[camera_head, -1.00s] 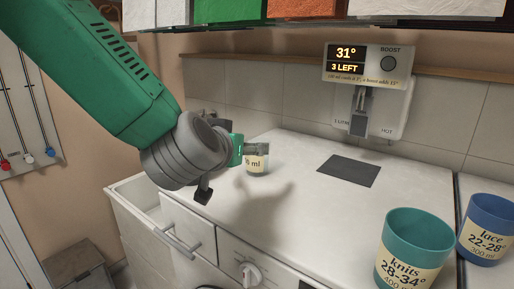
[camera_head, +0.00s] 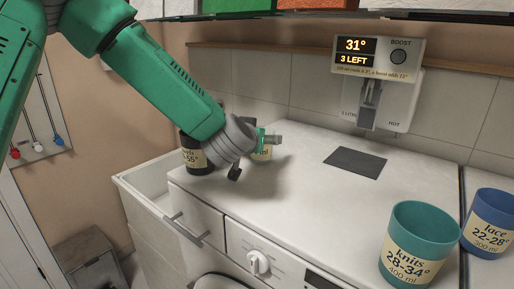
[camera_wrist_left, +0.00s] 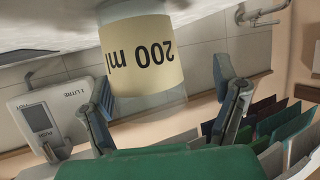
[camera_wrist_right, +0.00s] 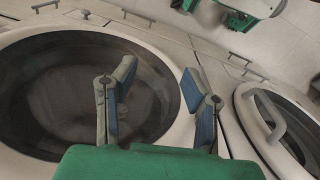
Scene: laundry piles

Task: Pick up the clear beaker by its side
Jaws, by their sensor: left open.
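The clear beaker with a cream "200 ml" label (camera_wrist_left: 145,60) stands on the white counter. In the left wrist view it appears upside down, with its label ahead of and partly between my left fingers. In the head view most of the beaker (camera_head: 262,155) is hidden behind my left gripper (camera_head: 268,139); part of its label shows. My left gripper also shows in the left wrist view (camera_wrist_left: 165,88), its fingers wide apart. Contact with the beaker cannot be told. My right gripper (camera_wrist_right: 160,78) is open and empty in front of the washing machines.
A dark container (camera_head: 190,152) with a cream label stands left of my left gripper. A teal "knits" cup (camera_head: 421,222) and a blue "lace" cup (camera_head: 490,216) stand at the right. A dispenser (camera_head: 374,82) hangs above a dark mat (camera_head: 355,162). The middle counter is clear.

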